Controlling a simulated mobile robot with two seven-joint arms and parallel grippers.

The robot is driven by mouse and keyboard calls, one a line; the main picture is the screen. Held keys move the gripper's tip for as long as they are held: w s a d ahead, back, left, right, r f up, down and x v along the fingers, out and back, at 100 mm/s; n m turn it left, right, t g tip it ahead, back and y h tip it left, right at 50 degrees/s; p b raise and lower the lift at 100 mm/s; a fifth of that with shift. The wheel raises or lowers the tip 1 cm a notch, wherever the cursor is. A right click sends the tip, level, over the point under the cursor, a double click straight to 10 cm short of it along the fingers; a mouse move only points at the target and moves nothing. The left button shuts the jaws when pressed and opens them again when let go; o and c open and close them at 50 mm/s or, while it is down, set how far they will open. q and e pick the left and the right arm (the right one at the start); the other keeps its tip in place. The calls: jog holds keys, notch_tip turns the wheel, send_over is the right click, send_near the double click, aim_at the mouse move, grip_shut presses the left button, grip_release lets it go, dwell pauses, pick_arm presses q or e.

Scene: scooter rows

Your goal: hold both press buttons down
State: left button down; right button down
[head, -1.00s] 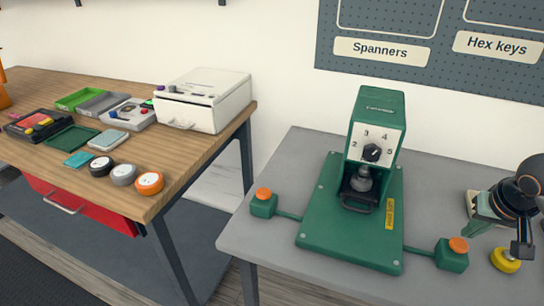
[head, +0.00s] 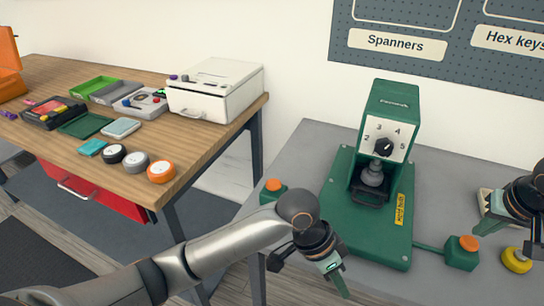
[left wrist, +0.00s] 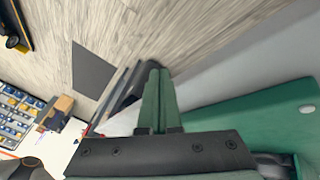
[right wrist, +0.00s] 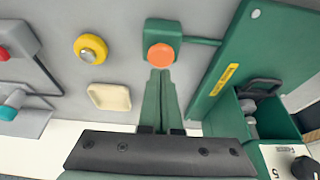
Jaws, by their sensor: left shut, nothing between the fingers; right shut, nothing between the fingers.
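The green press (head: 385,140) stands on its green base plate (head: 350,230) on the grey table, with a dial on its front. One orange press button (head: 273,185) sits on a green box left of the base, partly behind my left arm. The other orange button (head: 468,243) sits on a green box to the right; it also shows in the right wrist view (right wrist: 160,56). My left gripper (head: 345,293) is shut and empty, in front of the base plate. My right gripper (right wrist: 160,72) is shut and empty, its tips close to the right button in the right wrist view; contact cannot be told.
A yellow knob (head: 516,260) and a cream dish (right wrist: 110,97) lie near the right button. A wooden bench (head: 60,75) at left holds a white box (head: 215,90), trays and several round discs. A gap with floor separates bench and table.

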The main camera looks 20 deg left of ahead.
pick_arm(q)
jog(key=w+a+r+n+t+y, duration=0.2)
jog(key=w+a+r+n+y, duration=0.4)
jog(key=w+a, duration=0.55)
notch_tip(320, 180, up, 9)
jog(key=n+t, duration=0.2)
jog(key=n, duration=0.1)
send_over(273, 183)
jog(key=shift+s+f, duration=0.2)
jog(key=shift+f, duration=1.2)
jog(key=shift+s+f, duration=0.2)
jog(key=shift+f, duration=1.2)
jog(key=shift+f, duration=0.1)
jog(key=shift+f, duration=1.65)
pick_arm(e)
jog(key=shift+f, duration=0.2)
